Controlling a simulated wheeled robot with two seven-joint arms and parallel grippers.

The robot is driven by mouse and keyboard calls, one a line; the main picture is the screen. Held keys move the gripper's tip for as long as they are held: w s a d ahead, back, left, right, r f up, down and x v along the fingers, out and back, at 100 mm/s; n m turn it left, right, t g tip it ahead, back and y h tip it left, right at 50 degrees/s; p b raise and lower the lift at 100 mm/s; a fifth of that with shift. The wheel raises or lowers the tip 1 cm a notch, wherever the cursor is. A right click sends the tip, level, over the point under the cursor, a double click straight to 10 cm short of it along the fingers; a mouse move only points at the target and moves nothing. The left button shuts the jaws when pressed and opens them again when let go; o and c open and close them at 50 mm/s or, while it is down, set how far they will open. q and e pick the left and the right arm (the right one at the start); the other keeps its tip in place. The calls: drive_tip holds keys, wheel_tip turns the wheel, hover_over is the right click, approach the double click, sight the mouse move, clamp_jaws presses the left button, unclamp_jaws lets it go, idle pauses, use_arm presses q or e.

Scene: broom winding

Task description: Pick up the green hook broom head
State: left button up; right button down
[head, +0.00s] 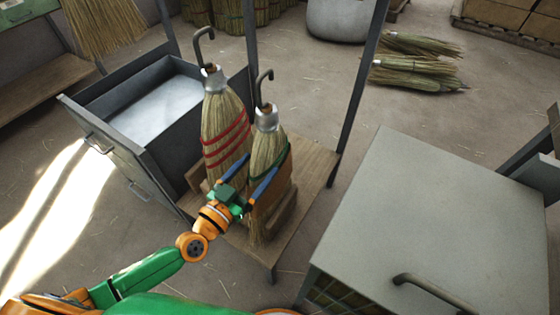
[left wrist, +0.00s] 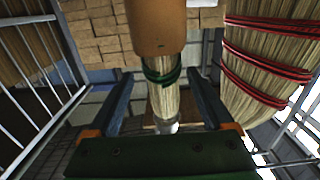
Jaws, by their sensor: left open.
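The green hook broom head (head: 266,142) stands upright on a wooden stand, with a green band, a silver collar and a dark hook on top. My left gripper (head: 262,164) is open, with one blue finger on each side of this broom head near its band. The left wrist view shows the green-banded bristles (left wrist: 164,98) between the two open fingers (left wrist: 161,76). I cannot tell whether the fingers touch the bristles. A second hook broom head with red bands (head: 222,124) stands close on the left. My right gripper is not in view.
The wooden stand (head: 312,168) has dark metal posts. A grey open drawer unit (head: 75,112) stands at left, and a grey-topped cabinet with a handle (head: 430,215) stands at right. Bristle bundles (head: 415,72) lie on the floor behind.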

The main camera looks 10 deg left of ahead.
sight(269, 151)
use_arm(q)
drive_tip(key=b+x, duration=0.1)
drive_tip(key=x, duration=0.5)
drive_tip(key=shift+a+r, duration=0.15)
clamp_jaws()
drive_tip(key=shift+r, duration=0.1)
idle(1.0)
